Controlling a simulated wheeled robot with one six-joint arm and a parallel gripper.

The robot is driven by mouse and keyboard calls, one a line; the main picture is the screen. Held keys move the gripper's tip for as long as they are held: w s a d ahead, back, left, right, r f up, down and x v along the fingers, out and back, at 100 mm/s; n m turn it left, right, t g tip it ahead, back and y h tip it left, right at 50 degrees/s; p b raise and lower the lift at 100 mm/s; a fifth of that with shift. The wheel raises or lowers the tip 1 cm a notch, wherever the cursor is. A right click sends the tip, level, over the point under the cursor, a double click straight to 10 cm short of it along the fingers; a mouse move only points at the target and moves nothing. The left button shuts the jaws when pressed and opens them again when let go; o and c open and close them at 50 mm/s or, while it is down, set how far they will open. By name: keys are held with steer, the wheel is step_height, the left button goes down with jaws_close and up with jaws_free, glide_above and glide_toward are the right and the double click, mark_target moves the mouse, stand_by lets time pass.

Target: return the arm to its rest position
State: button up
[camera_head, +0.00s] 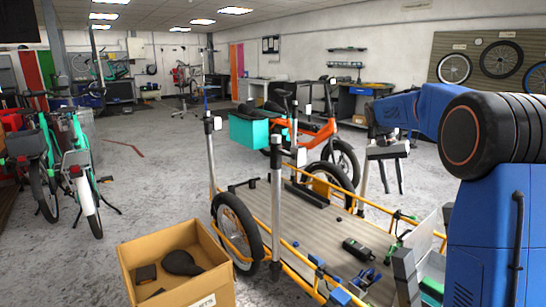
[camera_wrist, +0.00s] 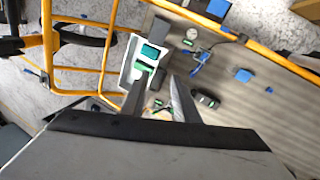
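My blue arm fills the right side of the head view, bent over the cargo bike. My gripper (camera_head: 391,186) points down above the bike's wooden deck (camera_head: 312,223). In the wrist view, the two fingers of my gripper (camera_wrist: 157,88) stand apart with a gap between them. Nothing is visibly held between them. A white tray with green items (camera_wrist: 128,68) shows beyond the fingertips, on or beside the deck; its exact height is unclear.
The deck has a yellow frame, upright posts and a black wheel (camera_head: 237,232). A dark tool (camera_head: 358,249) and blue clamps (camera_head: 365,279) lie on it. A cardboard box (camera_head: 190,285) with a saddle (camera_head: 182,263) stands front left. An orange bike (camera_head: 312,137) stands behind.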

steer(key=s+a+r+n+t, duration=0.1)
steer(key=s+a, duration=0.1)
steer(key=s, duration=0.6)
steer(key=s+a+r+n+t+y, duration=0.1)
steer(key=s+a+n, duration=0.15)
steer(key=s, duration=0.45)
steer(key=s+a+r+n+t, duration=0.1)
steer(key=s+a+t, duration=0.15)
steer(key=s, duration=0.55)
steer(key=s+a+f+n+t+y, duration=0.1)
steer(key=s+a+f, duration=0.1)
steer(key=s+f, duration=0.3)
steer(key=s+a+f+n+t, duration=0.1)
steer(key=s+f, duration=0.5)
steer(key=s, duration=0.8)
steer(key=shift+a+n+y, duration=0.4)
steer(key=shift+a+n, duration=0.15)
steer(key=shift+a, duration=0.45)
steer(key=shift+d+r+t, duration=0.1)
steer(key=shift+t, duration=0.15)
